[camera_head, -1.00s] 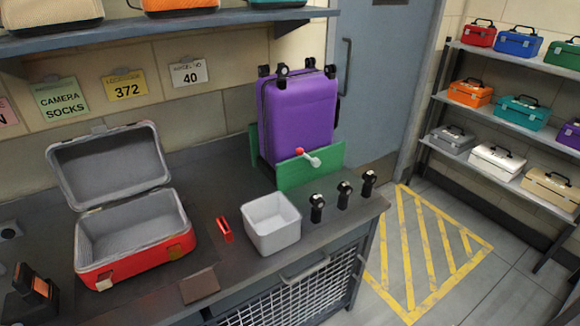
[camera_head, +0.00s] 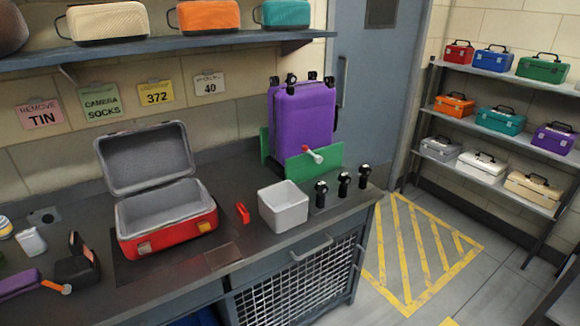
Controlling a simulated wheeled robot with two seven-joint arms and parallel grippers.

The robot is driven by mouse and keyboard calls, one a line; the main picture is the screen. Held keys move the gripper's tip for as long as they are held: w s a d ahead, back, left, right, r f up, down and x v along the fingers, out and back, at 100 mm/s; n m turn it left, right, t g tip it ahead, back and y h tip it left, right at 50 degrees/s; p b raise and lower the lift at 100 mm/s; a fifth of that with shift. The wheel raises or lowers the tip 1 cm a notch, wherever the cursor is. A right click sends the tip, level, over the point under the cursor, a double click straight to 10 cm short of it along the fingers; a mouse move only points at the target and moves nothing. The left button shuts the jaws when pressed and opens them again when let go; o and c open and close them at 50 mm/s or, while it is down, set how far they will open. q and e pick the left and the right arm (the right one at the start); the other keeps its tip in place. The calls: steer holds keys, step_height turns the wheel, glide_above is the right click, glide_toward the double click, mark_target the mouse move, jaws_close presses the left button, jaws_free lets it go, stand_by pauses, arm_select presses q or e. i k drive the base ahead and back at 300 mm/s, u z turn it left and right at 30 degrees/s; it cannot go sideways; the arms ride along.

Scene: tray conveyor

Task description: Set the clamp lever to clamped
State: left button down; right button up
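The clamp lever (camera_head: 314,155) is a short pale handle with a red knob, mounted on the front of a green clamp (camera_head: 322,161). The lever slants from the red knob at upper left to a pale end at lower right. The clamp's green plates stand in front of and beside a purple suitcase (camera_head: 303,120), which stands upside down with its wheels up. I cannot tell from this view whether the lever's angle means clamped. Neither of my grippers is in view.
An open red case (camera_head: 165,236), a white bin (camera_head: 283,206) and several black knobs (camera_head: 343,185) are on the bench (camera_head: 245,170). A small red object (camera_head: 242,212) lies between case and bin. Shelves of cases (camera_head: 496,122) stand at right, beyond a yellow-striped floor area (camera_head: 420,250).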

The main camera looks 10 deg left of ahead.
mark_target(318, 158)
steer(key=z, duration=0.35)
steer(key=i, duration=1.2)
steer(key=u, duration=0.2)
